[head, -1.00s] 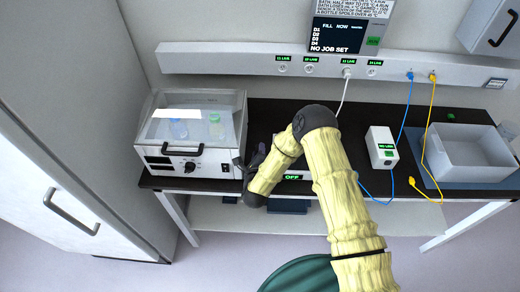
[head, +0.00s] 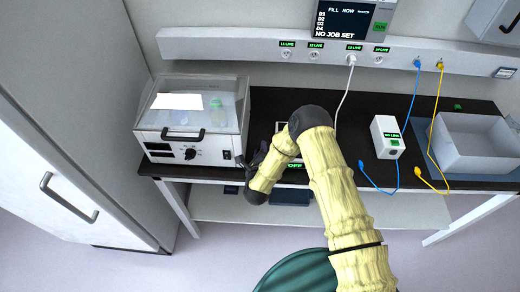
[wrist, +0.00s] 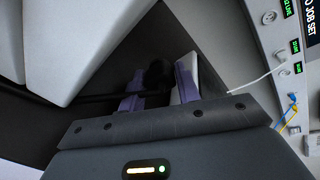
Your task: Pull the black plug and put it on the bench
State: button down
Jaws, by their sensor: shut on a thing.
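The black plug (wrist: 154,74) shows as a dark shape between the two purple-padded fingers of my gripper (wrist: 158,88) in the wrist view. The fingers are shut on it; its edges are hard to tell against the dark bench. In the head view, my gripper (head: 252,158) is low over the front of the bench (head: 265,102), just right of the white lidded machine (head: 190,142). The plug cannot be made out there. Whether it touches the bench is unclear.
A wall rail (head: 330,48) carries sockets; a white plug (head: 351,60) sits in the third from the left. Blue (head: 409,110) and yellow (head: 437,110) cables hang at the right. A white box (head: 386,137) and grey tray (head: 470,150) stand on the bench.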

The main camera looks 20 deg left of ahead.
jog(key=c, duration=0.9)
grip_release()
jog(key=shift+s, duration=0.1)
jog(key=b+v, duration=0.6)
jog(key=v, duration=1.1)
jog(key=shift+s+r, duration=0.1)
jog(key=shift+s, duration=0.05)
